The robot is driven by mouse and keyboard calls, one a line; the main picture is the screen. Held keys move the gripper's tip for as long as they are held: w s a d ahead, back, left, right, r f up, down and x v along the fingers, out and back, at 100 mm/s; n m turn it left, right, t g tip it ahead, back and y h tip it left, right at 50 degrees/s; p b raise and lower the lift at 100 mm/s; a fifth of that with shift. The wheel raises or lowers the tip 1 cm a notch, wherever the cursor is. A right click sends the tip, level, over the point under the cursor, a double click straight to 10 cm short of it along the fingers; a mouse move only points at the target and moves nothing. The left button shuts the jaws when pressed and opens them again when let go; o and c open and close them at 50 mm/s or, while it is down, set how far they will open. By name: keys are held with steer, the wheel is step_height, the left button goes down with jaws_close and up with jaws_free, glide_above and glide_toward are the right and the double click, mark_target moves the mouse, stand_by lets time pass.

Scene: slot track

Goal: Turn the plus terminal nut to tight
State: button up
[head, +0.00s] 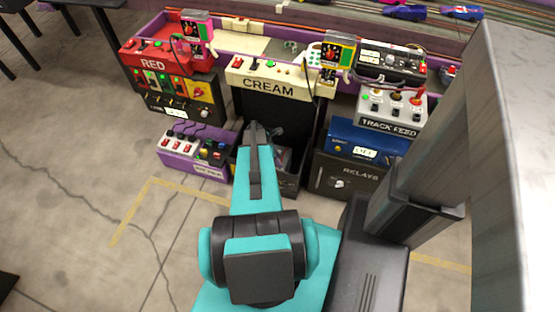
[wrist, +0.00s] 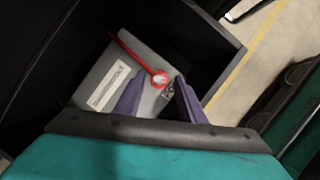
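In the wrist view, a grey battery-like box (wrist: 108,72) sits inside a dark open compartment. A red cable (wrist: 128,46) runs across it to a round red-and-white terminal (wrist: 160,79), which appears to be the plus terminal. The nut itself is too small to make out. My gripper (wrist: 160,81) is open, with its two purple fingers apart and their tips near the terminal, one on each side in the picture. I cannot tell whether they touch it. In the head view my arm largely hides the gripper and the box, below the CREAM panel (head: 268,86).
The compartment's dark walls (wrist: 215,38) stand close around the fingers. In the head view, a purple switch box (head: 188,165) stands left of the compartment and the RELAYS box (head: 345,178) stands right. The concrete floor (head: 70,150) at left is mostly free.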

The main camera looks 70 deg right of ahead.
jaws_close()
